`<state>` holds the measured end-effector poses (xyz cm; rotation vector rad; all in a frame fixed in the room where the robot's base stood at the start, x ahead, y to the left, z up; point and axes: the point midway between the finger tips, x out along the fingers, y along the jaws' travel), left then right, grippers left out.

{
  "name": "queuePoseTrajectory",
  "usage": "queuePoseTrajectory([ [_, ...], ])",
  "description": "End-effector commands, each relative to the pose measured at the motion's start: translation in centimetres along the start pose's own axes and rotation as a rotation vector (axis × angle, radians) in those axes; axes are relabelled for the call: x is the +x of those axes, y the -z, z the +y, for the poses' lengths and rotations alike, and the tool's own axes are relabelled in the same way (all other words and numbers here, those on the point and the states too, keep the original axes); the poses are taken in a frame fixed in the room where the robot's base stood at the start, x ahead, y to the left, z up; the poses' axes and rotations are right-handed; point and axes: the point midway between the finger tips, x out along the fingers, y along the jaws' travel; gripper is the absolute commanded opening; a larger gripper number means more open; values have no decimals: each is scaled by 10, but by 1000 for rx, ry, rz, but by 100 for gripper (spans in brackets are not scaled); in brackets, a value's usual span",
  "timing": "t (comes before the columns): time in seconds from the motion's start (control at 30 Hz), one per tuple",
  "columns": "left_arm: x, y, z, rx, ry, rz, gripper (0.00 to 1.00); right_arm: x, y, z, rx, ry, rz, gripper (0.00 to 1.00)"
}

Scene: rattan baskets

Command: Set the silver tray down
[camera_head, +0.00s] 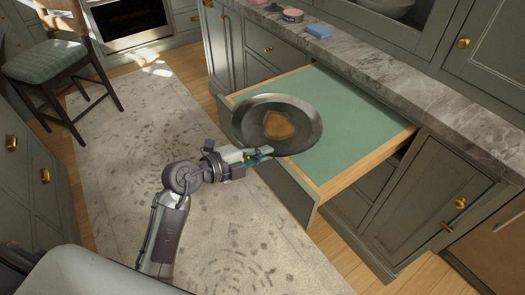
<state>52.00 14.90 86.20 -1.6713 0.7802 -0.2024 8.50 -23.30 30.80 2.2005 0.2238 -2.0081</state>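The silver tray (303,137) is a dark, round, metallic dish with a brownish patch in its middle. It shows over the left part of an open drawer (362,107) with a green lining. My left gripper (262,153) is at the tray's near rim and appears shut on it. I cannot tell whether the tray's underside touches the drawer. My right gripper is not in view.
A marble counter (385,75) runs above the drawer, with a blue block (319,31) and small round items on it. The drawer's right part is empty. A chair (62,68) stands at the upper left on a patterned rug (130,125).

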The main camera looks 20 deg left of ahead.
Motion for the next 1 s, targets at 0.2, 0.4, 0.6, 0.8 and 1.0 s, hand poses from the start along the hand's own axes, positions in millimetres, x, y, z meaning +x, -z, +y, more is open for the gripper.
queuePoseTrajectory([
  [0.2,1,-1,3,3,6,-1,0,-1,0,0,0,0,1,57],
  [0.4,1,-2,5,1,0,-1,31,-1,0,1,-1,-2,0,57],
  [0.6,1,-2,5,0,0,-1,31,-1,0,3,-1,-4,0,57],
  [0.8,-2,2,-6,3,3,0,31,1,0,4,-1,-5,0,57],
  [1.0,-42,1,-4,1,-3,-3,31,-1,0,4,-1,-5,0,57],
])
